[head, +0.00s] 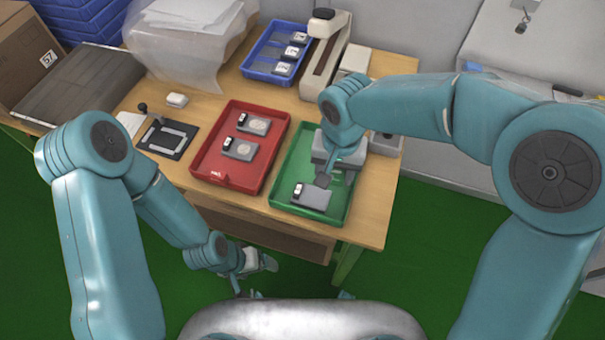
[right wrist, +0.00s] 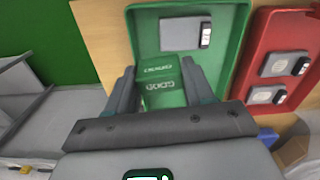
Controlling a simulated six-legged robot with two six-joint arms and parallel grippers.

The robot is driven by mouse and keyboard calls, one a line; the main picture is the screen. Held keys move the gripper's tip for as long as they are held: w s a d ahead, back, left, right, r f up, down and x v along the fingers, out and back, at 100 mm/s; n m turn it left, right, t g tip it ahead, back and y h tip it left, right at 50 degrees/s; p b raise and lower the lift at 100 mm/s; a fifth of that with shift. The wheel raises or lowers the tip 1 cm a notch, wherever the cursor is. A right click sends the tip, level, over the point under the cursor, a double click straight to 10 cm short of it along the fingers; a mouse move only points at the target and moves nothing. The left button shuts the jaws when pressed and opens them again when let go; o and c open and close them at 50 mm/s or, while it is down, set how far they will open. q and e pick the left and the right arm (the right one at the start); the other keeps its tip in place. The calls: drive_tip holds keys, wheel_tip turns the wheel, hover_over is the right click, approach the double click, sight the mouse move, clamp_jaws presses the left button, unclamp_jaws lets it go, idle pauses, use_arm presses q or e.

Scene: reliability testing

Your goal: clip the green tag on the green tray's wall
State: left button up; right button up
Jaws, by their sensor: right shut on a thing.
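The green tray (head: 279,192) lies on the right part of the wooden table in the head view; it also shows in the right wrist view (right wrist: 236,45). My right gripper (head: 323,181) is over the tray. In the right wrist view its fingers (right wrist: 160,88) are shut on the green tag (right wrist: 160,95), which has white lettering. The tag overlaps the tray's near wall there; I cannot tell whether it touches it. The tag is hidden in the head view. My left gripper (head: 262,262) hangs low in front of the table, its fingers too unclear to read.
A grey device (head: 313,197) lies in the green tray. The red tray (head: 213,176) with two devices stands beside it. A blue tray (head: 260,73), a press-like machine (head: 325,55) and a black fixture (head: 168,137) stand farther off. A grey container (head: 385,145) is right of the green tray.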

drive_tip(key=shift+m, duration=0.7)
drive_tip(key=s+a, duration=0.1)
drive_tip(key=a, duration=0.1)
drive_tip(key=s+a+f, duration=0.1)
drive_tip(key=a, duration=0.1)
drive_tip(key=s+a, duration=0.1)
drive_tip(key=s, duration=0.1)
drive_tip(key=shift+a+f, duration=0.25)
drive_tip(key=shift+a, duration=0.15)
wheel_tip(320, 180, down, 4)
drive_tip(key=b, duration=0.2)
drive_tip(key=shift+f+b, duration=0.25)
drive_tip(key=shift+b, duration=0.1)
use_arm(q)
drive_tip(key=shift+s+f+b, duration=0.15)
drive_tip(key=shift+f+b, duration=0.2)
drive_tip(key=shift+f, duration=0.9)
use_arm(e)
drive_tip(key=shift+f, duration=0.3)
use_arm(q)
drive_tip(key=shift+f+b, duration=1)
use_arm(e)
drive_tip(key=shift+f, duration=0.75)
use_arm(q)
drive_tip(key=shift+r, duration=0.25)
use_arm(e)
drive_tip(key=shift+r, duration=0.6)
